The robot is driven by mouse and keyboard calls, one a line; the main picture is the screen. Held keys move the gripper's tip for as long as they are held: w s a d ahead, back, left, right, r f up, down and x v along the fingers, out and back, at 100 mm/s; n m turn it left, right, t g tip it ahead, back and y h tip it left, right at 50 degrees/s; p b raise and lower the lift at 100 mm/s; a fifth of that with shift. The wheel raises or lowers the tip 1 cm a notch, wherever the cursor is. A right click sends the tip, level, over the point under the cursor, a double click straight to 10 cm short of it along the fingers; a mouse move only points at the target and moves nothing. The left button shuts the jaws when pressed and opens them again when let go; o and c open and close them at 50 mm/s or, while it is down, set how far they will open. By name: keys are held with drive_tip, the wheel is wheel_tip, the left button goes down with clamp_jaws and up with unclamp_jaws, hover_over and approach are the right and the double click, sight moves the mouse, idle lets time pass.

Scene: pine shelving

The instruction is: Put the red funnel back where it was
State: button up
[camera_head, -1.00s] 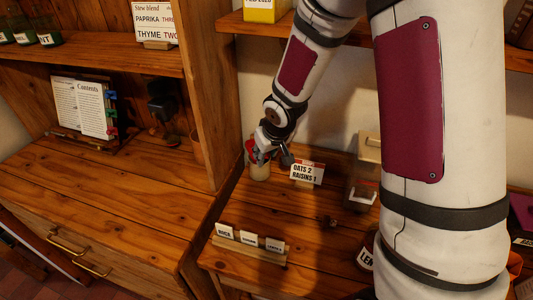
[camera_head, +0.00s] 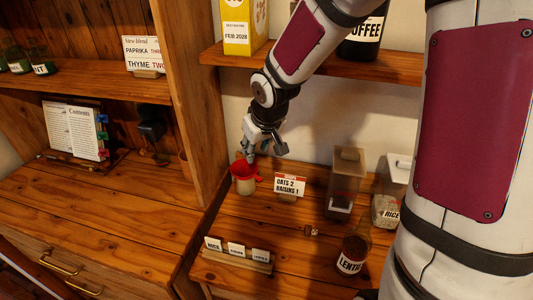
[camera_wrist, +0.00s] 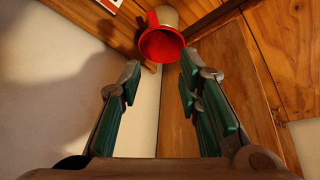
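The red funnel (camera_head: 240,168) sits in the mouth of a small cream jar (camera_head: 245,186) on the lower shelf, by the upright panel. In the wrist view the funnel (camera_wrist: 160,44) shows its wide red opening, with the jar (camera_wrist: 167,16) behind it. My gripper (camera_head: 250,153) is just above the funnel in the head view. In the wrist view my gripper (camera_wrist: 159,76) has its two green-padded fingers apart with nothing between them. The funnel lies beyond the fingertips, apart from them. The funnel's spout is hidden.
A recipe card reading oats and raisins (camera_head: 290,185) stands right of the jar. Further right are a clear dispenser (camera_head: 345,182), a rice container (camera_head: 387,208) and a lentil jar (camera_head: 353,252). A label rack (camera_head: 238,255) is in front. An upper shelf (camera_head: 310,68) is above.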

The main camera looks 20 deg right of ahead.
drive_tip(key=s+r+m, duration=0.1)
drive_tip(key=s+r, duration=0.7)
drive_tip(key=s, duration=0.5)
drive_tip(key=s+r+m, duration=0.1)
drive_tip(key=s+r, duration=0.7)
drive_tip(key=s, duration=0.4)
drive_tip(key=shift+s+a+r+t, duration=0.2)
drive_tip(key=shift+s+r+t, duration=0.05)
drive_tip(key=shift+s+t, duration=0.1)
